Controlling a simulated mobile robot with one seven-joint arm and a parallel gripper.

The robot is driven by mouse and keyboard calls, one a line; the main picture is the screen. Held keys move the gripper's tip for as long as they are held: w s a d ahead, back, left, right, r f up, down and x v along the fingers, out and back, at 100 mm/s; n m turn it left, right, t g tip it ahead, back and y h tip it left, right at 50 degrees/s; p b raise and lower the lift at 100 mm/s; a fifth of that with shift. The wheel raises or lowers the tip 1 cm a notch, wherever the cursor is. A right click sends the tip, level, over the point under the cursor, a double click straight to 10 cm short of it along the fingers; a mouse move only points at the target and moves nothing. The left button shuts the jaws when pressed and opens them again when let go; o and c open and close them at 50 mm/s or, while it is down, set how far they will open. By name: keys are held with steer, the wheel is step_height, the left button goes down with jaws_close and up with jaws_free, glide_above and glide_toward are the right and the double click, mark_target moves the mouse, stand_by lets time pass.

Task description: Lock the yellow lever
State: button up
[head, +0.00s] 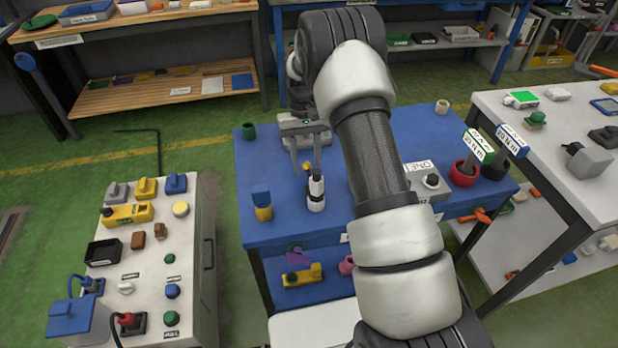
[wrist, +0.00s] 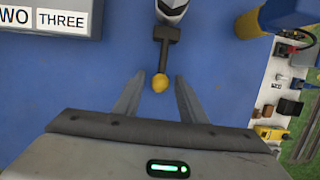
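The yellow lever has a yellow ball knob (wrist: 160,83) on a dark bar. The bar runs from a white and black post, which stands on the blue table in the head view (head: 316,192). My gripper (wrist: 158,90) is open, one finger on each side of the knob, with a visible gap to both in the wrist view. In the head view my gripper (head: 306,158) hangs just behind the post, pointing down, with the yellow knob between its fingers. Whether the knob is at fingertip height is hard to tell.
A blue and yellow block (head: 262,205) stands close left of the post. A grey box (head: 428,182) with labels stands to the right on the blue table (head: 265,165). A green cup (head: 248,132) is at the back left. A white table with switches (head: 195,230) is at left.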

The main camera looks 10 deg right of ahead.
steer(key=c, duration=0.7)
steer(key=shift+s+r+p, duration=0.2)
steer(key=shift+r+p, duration=0.3)
steer(key=shift+r, duration=0.3)
steer(key=shift+c, duration=0.2)
steer(key=shift+r, duration=0.1)
